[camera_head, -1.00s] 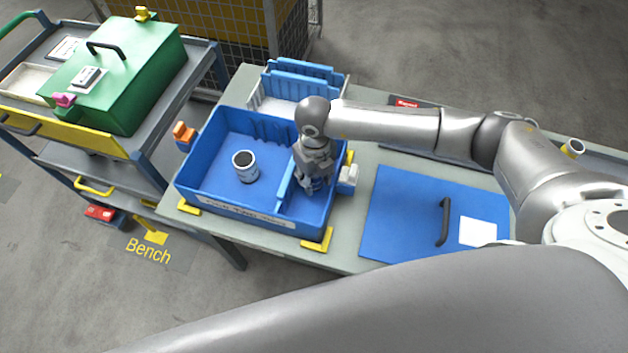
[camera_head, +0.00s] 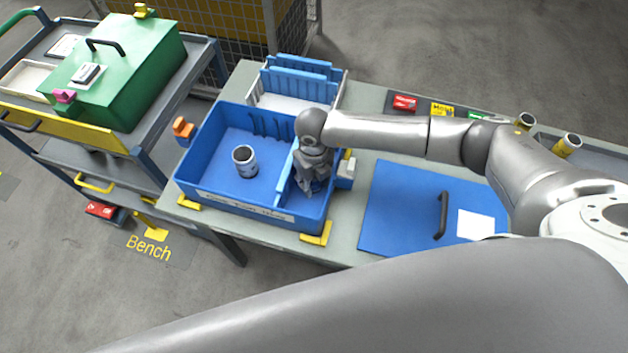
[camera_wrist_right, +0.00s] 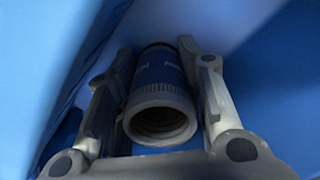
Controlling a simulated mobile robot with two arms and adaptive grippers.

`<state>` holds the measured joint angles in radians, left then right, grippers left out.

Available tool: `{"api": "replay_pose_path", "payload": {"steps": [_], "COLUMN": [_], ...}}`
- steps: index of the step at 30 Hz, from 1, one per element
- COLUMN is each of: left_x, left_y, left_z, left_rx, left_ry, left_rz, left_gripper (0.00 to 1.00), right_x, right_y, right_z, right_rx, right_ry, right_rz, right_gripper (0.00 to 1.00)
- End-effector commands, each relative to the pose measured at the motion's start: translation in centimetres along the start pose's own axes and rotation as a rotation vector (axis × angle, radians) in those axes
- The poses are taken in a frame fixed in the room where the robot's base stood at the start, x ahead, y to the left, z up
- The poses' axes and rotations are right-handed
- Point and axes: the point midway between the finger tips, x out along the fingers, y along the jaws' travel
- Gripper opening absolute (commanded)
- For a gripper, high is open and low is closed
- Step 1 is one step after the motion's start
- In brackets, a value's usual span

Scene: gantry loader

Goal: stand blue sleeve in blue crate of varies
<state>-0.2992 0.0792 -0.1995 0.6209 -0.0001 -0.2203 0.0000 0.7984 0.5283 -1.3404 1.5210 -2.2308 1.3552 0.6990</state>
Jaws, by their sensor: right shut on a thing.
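The blue crate (camera_head: 250,208) stands on the grey-green bench, with a divider (camera_head: 284,178) splitting it into a wide left part and a narrow right part. My right gripper (camera_head: 311,188) points down inside the narrow right part. In the right wrist view the right gripper (camera_wrist_right: 160,95) is shut on the blue sleeve (camera_wrist_right: 158,72), a blue cylinder with a grey ribbed, hollow end facing the camera. In the head view the hand hides most of the sleeve. I cannot tell whether it touches the crate floor. My left gripper is not in view.
A blue lid (camera_head: 405,215) with a black handle lies right of the crate. A divider rack (camera_head: 297,85) stands behind. A cart with a green box (camera_head: 125,75) is at left.

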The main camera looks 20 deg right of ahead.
Motion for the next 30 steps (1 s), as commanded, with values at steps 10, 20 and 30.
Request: {"api": "replay_pose_path", "payload": {"steps": [10, 20, 30], "left_x": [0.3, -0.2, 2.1], "left_y": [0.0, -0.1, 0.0], "left_z": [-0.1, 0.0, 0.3], "left_rx": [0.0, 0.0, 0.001], "left_ry": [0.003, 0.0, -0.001], "left_rz": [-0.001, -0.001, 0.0], "left_gripper": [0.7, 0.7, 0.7], "right_x": [1.2, -1.1, -9.0], "right_y": [0.3, 0.3, 0.1], "right_z": [-0.9, -0.7, -0.3], "right_rx": [-0.001, -0.003, -0.002], "right_ry": [0.018, 0.014, 0.007], "right_rz": [0.005, 0.007, 0.003], "right_gripper": [0.45, 0.45, 0.45]}}
